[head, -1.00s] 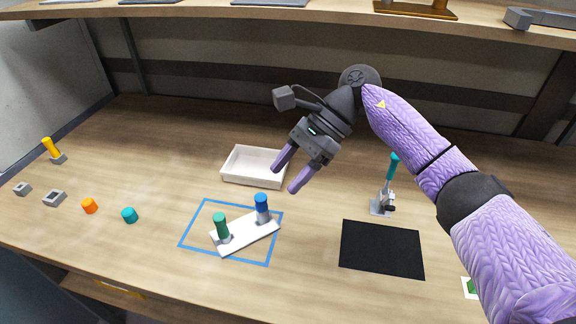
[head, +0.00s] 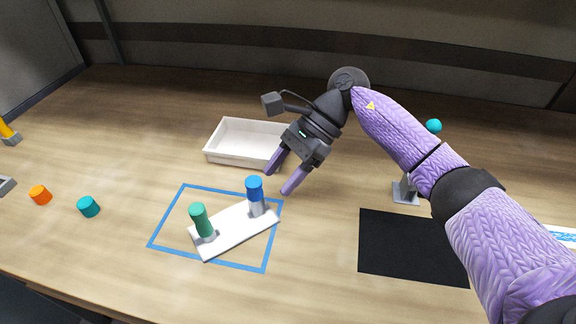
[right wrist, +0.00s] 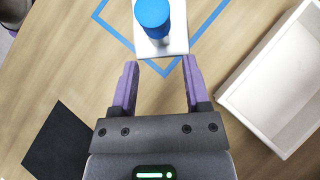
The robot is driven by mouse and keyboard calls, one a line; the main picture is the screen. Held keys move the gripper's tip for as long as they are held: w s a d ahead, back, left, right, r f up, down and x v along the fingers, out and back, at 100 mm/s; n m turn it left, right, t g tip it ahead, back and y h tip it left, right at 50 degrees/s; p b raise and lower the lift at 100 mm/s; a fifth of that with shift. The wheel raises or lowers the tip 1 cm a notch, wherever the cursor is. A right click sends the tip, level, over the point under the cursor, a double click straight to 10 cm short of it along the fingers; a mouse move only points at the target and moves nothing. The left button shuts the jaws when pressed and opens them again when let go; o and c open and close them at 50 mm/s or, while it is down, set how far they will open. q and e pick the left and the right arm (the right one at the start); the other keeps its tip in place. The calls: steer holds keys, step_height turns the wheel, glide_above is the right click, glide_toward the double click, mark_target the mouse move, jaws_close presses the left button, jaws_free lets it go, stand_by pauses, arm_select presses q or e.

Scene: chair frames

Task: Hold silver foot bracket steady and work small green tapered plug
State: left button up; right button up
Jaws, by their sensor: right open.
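The silver foot bracket (head: 232,236) is a pale flat plate lying inside a blue taped square. A green plug (head: 199,218) stands upright in a grey socket at its left end. A blue plug (head: 255,189) stands in a grey socket at its right end. My right gripper (head: 281,182) is open and empty, its purple fingers just right of the blue plug and apart from it. In the right wrist view the blue plug (right wrist: 153,14) and the plate's end lie just beyond the open fingertips (right wrist: 160,63). My left gripper is out of view.
A white tray (head: 215,151) stands behind the taped square (head: 160,229). A black mat (head: 410,246) lies to the right, with a grey fixture (head: 405,191) behind it, partly hidden by my arm. Teal (head: 88,206) and orange (head: 40,195) caps lie at left.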

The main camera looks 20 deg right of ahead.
mark_target(262, 200)
steer(key=x, duration=0.4)
steer(key=shift+a+f+b, duration=0.3)
steer(key=shift+b, duration=0.05)
steer(key=shift+s+a+f, duration=0.1)
steer(key=shift+a+f, duration=0.2)
steer(key=shift+a, duration=0.1)
steer(key=c, duration=0.6)
steer(key=shift+o, duration=1.2)
jaws_close()
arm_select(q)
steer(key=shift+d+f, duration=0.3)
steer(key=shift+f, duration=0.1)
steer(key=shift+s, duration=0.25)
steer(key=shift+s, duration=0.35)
